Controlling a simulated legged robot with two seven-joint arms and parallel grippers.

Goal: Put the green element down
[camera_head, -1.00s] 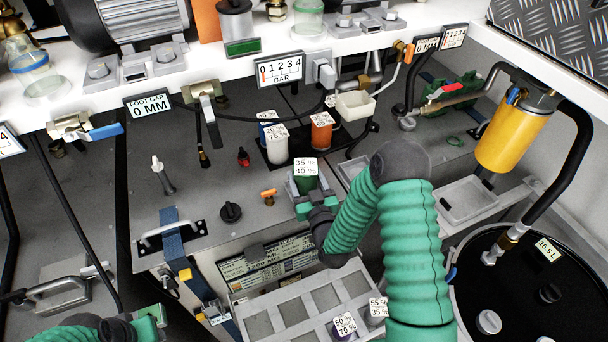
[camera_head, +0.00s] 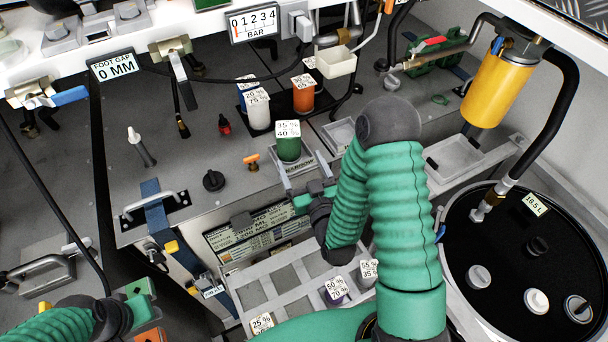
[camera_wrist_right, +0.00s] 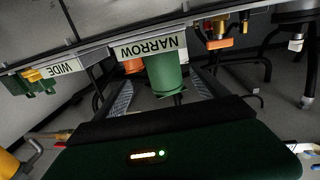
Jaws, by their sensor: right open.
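The green element (camera_head: 289,147) is a short green cylinder with a white label cap reading 35 % and 40 %. It stands upright behind a plate marked NARROW (camera_head: 300,166). In the right wrist view the green element (camera_wrist_right: 165,74) shows ahead, beyond the NARROW label (camera_wrist_right: 150,48). My right gripper (camera_head: 299,178) is open and empty in front of it, a finger toward each side. The wrist view shows its two grey fingers apart (camera_wrist_right: 160,95). My left gripper (camera_head: 145,308) is at the lower left, partly cut off; its jaw state is unclear.
White (camera_head: 257,108) and orange (camera_head: 303,95) elements stand behind the green one, with a blue one beside them. A grey rack (camera_head: 262,300) with labelled elements lies in front. A yellow cylinder (camera_head: 500,85) and black drum (camera_head: 520,255) stand right. An orange-handled valve (camera_head: 252,160) is left.

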